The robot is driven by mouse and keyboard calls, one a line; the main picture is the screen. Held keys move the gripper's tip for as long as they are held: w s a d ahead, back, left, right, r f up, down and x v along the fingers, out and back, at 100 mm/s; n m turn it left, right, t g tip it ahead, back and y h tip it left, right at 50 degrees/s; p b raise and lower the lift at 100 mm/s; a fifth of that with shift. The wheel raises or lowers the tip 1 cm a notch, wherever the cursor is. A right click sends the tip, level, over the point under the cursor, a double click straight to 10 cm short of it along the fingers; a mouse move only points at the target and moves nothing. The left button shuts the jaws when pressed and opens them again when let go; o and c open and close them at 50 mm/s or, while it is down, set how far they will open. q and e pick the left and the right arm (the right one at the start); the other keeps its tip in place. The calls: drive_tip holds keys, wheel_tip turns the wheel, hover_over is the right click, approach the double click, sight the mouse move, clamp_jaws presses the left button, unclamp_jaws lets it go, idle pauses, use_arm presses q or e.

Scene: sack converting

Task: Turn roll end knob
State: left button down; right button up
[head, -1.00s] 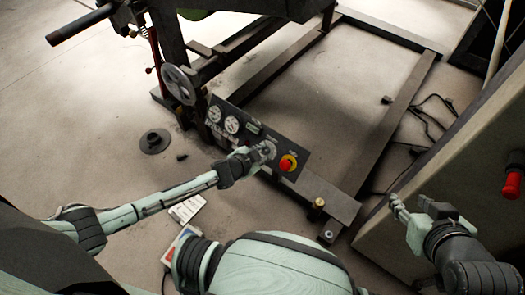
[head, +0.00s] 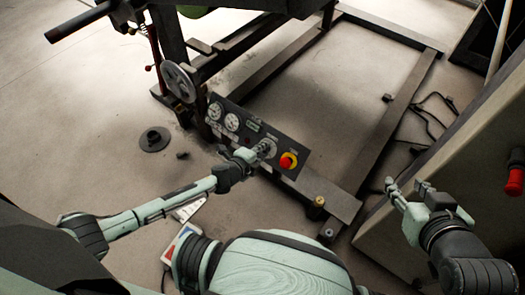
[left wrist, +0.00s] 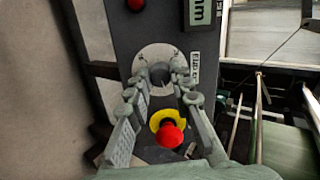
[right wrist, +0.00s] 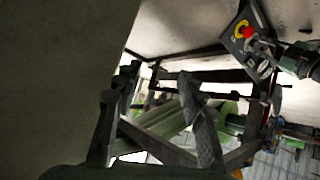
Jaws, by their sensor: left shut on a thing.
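The control panel (head: 258,135) carries a dark knob on a pale round dial (left wrist: 157,57). In the left wrist view the knob (left wrist: 160,74) sits between the fingertips of my left gripper (left wrist: 161,82). In the head view my left gripper (head: 256,153) reaches the panel and largely covers the knob. It is shut on the knob; the exact finger contact is hard to see. My right gripper (head: 406,187) is open and empty, away from the panel, beside the large tan cabinet. Its spread fingers also show in the right wrist view (right wrist: 158,82).
A red stop button on a yellow ring (head: 288,161) is close beside the knob. A handwheel (head: 179,83) stands left of the panel. The machine's floor frame (head: 395,120) lies behind it. The tan cabinet (head: 450,190) is close to my right arm.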

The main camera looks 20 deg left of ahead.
use_arm(q)
drive_tip(key=shift+m+t+h+b, duration=0.15)
drive_tip(key=shift+m+h+b, duration=0.2)
drive_tip(key=shift+m, duration=2.9)
drive_tip(key=shift+m+t+h+b, duration=0.2)
drive_tip(key=shift+m+b, duration=0.25)
drive_tip(key=shift+m, duration=2.8)
use_arm(e)
drive_tip(key=w+a+r+t+y, duration=0.2)
drive_tip(key=w+a+r+t, duration=0.1)
drive_tip(key=a+r+t, duration=0.1)
drive_tip(key=shift+w+a+r+n+y, duration=0.15)
drive_tip(key=shift+a+r+n+y, duration=0.15)
drive_tip(key=shift+a+r, duration=0.7)
drive_tip(key=shift+d+r, duration=0.25)
drive_tip(key=shift+r, duration=0.05)
use_arm(q)
drive_tip(key=c, duration=1.3)
unclamp_jaws()
drive_tip(key=shift+c, duration=0.2)
drive_tip(key=shift+a, duration=0.1)
use_arm(e)
drive_tip(key=shift+w+d, duration=0.1)
use_arm(q)
drive_tip(key=v, duration=1.2)
